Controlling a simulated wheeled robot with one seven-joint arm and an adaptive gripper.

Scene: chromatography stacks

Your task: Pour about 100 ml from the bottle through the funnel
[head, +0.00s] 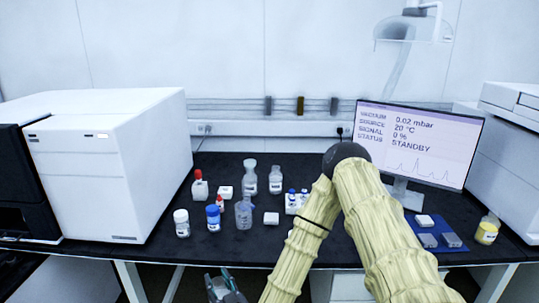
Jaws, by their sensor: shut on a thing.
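My gripper (225,288) shows only in part at the bottom edge, in front of the bench and below its top. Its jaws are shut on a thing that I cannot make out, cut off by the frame. A clear vessel (243,215) stands upright on the dark bench; whether the funnel sits in its top is too small to tell. Two clear labelled vessels, one on the left (250,180) and one on the right (275,182), stand behind it. I cannot tell which container is the task's bottle.
Red-capped (200,190), blue-capped (213,221) and white-capped (181,225) bottles stand close by on the bench (160,245). A white instrument (110,165) fills the left. A monitor (418,145) and a blue mat (448,243) are at the right. My arm hides the bench's middle right.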

